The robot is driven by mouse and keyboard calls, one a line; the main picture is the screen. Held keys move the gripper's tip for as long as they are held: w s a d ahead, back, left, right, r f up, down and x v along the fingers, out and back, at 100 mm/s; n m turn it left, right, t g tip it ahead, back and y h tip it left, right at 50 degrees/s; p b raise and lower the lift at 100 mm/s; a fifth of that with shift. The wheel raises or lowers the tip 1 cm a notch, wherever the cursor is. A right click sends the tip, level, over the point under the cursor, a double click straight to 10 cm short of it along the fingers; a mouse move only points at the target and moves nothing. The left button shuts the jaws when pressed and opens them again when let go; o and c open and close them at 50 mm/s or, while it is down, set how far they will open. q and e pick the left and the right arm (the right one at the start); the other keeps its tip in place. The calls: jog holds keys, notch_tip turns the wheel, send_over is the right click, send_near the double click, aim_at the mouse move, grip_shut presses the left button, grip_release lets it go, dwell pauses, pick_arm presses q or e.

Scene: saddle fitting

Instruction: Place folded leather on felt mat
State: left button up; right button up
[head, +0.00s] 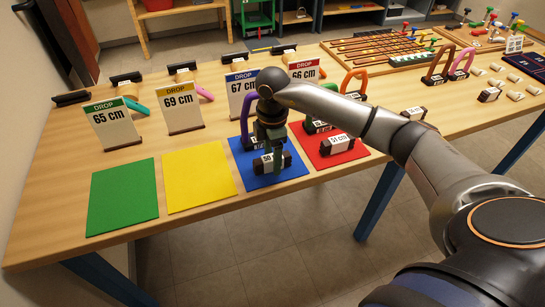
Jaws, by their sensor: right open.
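Four felt mats lie along the table's front: green (123,196), yellow (200,176), blue (240,160) and red (345,157). My right gripper (275,165) reaches in from the right and points down over the blue mat. It is open, and its fingers are close to a dark block with a white label (286,158) on that mat. I cannot tell whether they touch. A purple arched strap (247,108) stands behind the gripper, partly hidden. The red mat holds a labelled block (337,144) and an arched piece behind it, partly covered by my arm. The green and yellow mats are bare. My left gripper is out of view.
Drop signs stand behind the mats: 65 cm (112,123), 69 cm (183,106), 67 cm (240,90) and 66 cm (303,70). More arched straps (462,64) and small labelled blocks (489,95) stand at the right. A strap rack (385,47) lies at the back.

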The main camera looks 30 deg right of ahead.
notch_tip(320, 180, up, 12)
dwell(0.4)
